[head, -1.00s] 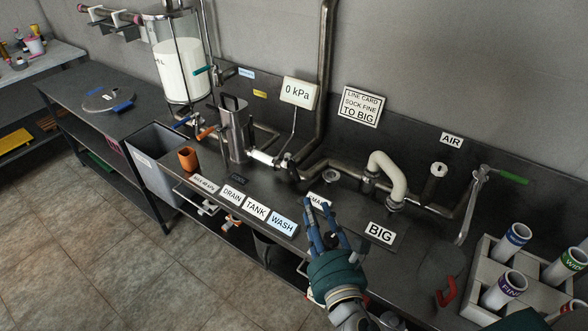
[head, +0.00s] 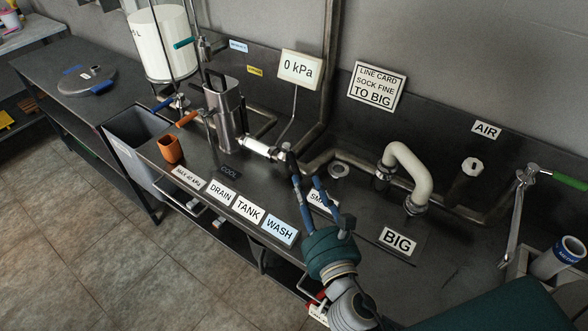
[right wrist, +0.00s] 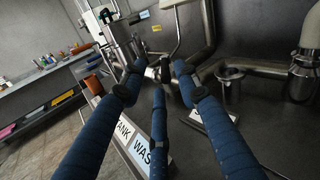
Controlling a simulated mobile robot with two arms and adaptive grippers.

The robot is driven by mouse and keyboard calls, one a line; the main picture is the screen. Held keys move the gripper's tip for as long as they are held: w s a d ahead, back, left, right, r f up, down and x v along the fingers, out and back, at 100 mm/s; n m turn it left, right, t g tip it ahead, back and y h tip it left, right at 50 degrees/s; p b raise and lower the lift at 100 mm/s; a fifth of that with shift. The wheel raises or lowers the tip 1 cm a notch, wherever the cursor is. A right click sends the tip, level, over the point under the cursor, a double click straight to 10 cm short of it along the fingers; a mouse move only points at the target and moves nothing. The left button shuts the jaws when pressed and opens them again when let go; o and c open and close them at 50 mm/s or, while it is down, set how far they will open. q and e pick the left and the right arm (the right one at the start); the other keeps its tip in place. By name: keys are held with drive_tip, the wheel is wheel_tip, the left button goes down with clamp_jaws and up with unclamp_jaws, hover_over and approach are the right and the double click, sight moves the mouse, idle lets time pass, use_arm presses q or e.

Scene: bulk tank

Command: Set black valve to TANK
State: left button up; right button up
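A small dark valve fitting (head: 286,147) sits at the right end of the white cylinder on the pipe run; I take it for the black valve. It also shows between my fingertips in the right wrist view (right wrist: 153,71). Its exact handle angle is too small to tell. The TANK label (head: 248,210) lies on the bench's front edge, between DRAIN and WASH; it also shows in the right wrist view (right wrist: 124,129). My right gripper (head: 307,181) is open and empty, its blue fingers spread just in front of the fitting, seemingly apart from it. My left gripper is out of view.
A steel jug-like vessel (head: 224,112) and an orange cup (head: 170,150) stand left of the fitting. A gauge reading 0 kPa (head: 301,69) rises behind it. A curved white hose (head: 410,170) and a green-handled lever (head: 565,181) are at right. The floor at left is clear.

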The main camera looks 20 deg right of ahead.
sight(294, 162)
drive_tip(key=w+f, duration=0.1)
drive_tip(key=w, duration=0.5)
drive_tip(key=w+f, duration=0.1)
drive_tip(key=w, duration=0.2)
drive_tip(key=shift+w+d+f+p, duration=0.2)
drive_tip(key=shift+w+f+p, duration=0.1)
drive_tip(key=shift+p, duration=0.1)
drive_tip(key=shift+w+f, duration=0.1)
drive_tip(key=shift+w, duration=0.7)
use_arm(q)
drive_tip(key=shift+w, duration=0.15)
use_arm(e)
drive_tip(key=shift+c, duration=0.3)
clamp_jaws()
